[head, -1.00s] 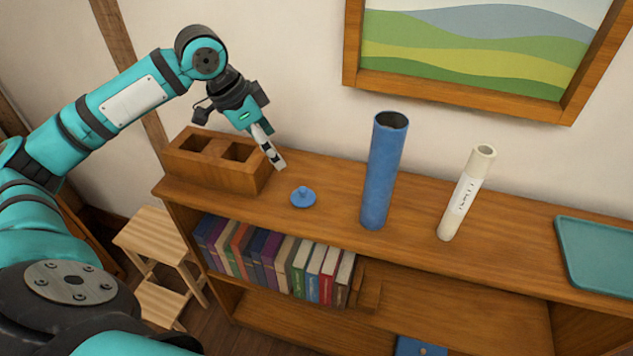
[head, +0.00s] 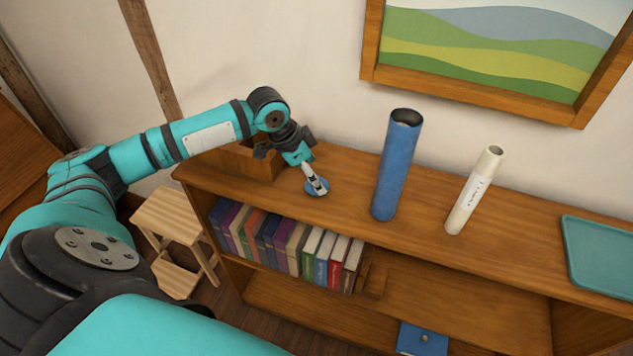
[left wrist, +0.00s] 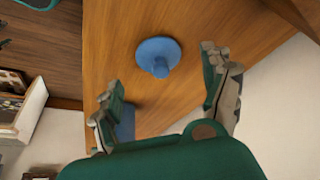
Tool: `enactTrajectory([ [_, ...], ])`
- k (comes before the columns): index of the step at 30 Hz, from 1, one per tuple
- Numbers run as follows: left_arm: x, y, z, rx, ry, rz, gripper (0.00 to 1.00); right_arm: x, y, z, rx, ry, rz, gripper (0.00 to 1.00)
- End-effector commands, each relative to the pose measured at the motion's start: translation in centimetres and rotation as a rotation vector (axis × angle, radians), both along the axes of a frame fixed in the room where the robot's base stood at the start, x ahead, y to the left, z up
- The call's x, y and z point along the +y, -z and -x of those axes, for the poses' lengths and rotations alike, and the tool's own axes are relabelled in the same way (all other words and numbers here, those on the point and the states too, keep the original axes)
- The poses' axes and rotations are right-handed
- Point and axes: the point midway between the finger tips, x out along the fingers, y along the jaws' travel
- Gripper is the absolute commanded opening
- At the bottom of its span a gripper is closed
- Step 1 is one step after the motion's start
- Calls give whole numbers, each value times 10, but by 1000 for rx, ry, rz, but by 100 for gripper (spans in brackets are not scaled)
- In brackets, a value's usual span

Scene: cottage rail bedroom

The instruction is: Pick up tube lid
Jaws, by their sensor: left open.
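The blue tube lid (head: 312,186) lies on the shelf top, partly hidden by my left gripper in the head view. In the left wrist view the lid (left wrist: 158,55) is a round disc with a knob. My left gripper (head: 319,189) is open and empty, just above the lid. In the left wrist view its two fingers (left wrist: 163,88) stand apart, with the lid ahead of and between them. A tall blue tube (head: 396,165) stands open at the top, right of the lid. My right gripper is in neither view.
A wooden box with compartments (head: 236,165) stands left of the lid, behind my arm. A white tube (head: 472,192) stands right of the blue tube, and a teal tray (head: 603,255) lies farther right.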

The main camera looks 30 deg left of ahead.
Motion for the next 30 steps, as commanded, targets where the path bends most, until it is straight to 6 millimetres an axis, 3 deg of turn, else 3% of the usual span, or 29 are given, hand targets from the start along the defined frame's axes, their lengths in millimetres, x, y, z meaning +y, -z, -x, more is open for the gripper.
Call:
enactTrajectory([
  [1,-3,3,-3,3,-1,2,81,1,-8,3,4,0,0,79],
  [6,-6,23,-9,1,0,-1,81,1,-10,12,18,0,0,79],
  [14,-7,27,-10,-1,1,-1,81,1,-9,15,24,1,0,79],
  [25,-7,26,-10,-1,1,-1,34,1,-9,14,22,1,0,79],
  [30,-7,26,-10,-1,1,-1,32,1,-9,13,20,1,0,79],
])
